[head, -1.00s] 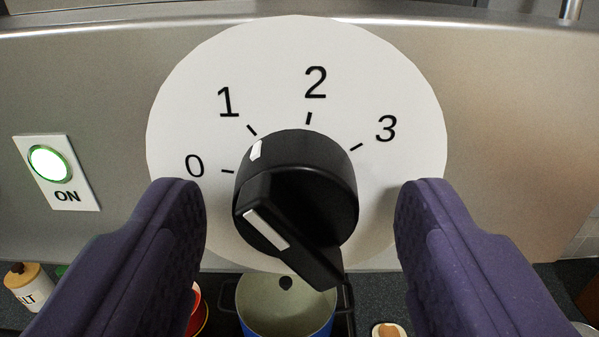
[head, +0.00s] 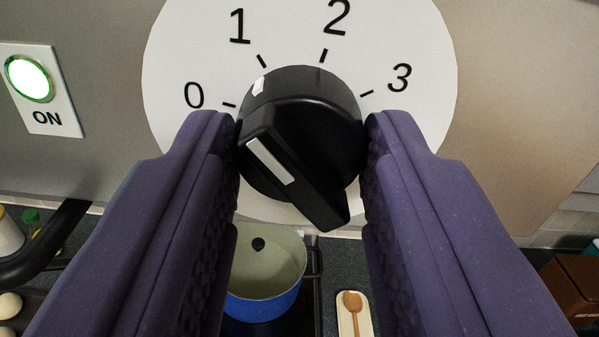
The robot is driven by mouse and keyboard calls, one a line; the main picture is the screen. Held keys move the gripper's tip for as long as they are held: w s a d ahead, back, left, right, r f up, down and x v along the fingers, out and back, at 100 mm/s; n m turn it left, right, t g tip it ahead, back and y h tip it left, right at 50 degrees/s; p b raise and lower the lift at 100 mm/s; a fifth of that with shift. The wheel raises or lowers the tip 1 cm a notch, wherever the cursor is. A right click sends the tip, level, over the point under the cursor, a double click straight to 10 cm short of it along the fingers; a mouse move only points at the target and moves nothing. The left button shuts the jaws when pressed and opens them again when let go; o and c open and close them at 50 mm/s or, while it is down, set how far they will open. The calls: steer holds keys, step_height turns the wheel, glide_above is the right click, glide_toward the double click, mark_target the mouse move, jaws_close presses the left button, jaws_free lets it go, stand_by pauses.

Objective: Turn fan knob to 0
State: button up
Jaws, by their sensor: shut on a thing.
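The black fan knob (head: 310,105) sits on a round white dial plate (head: 420,60) marked 0, 1, 2 and 3. The white mark (head: 258,86) on its rim points up and left, between the 0 and 1 ticks and nearer to 1. The raised grip bar with a white stripe (head: 270,161) runs from upper left to lower right. My gripper (head: 303,135) is shut on the knob, one purple finger at its left side and one at its right. The fingers hide parts of the plate's lower edge.
A lit green-ringed ON button (head: 29,78) is on the metal panel at left. Below are a blue pot (head: 262,308), a spoon on a rest (head: 352,302) and a brown box (head: 572,285) at right. A dark handle (head: 50,245) shows at lower left.

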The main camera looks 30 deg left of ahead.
steer(key=n+b, duration=0.2)
steer(key=n, duration=0.2)
steer(key=shift+f, duration=0.1)
steer(key=shift+d+n+b, duration=0.1)
steer(key=shift+n+b, duration=0.85)
steer(key=shift+n, duration=0.75)
steer(key=o, duration=1)
steer(key=shift+o, duration=0.2)
steer(key=v, duration=0.7)
steer(key=shift+s+d+b, duration=0.2)
steer(key=shift+s+b, duration=0.1)
steer(key=shift+b, duration=0.1)
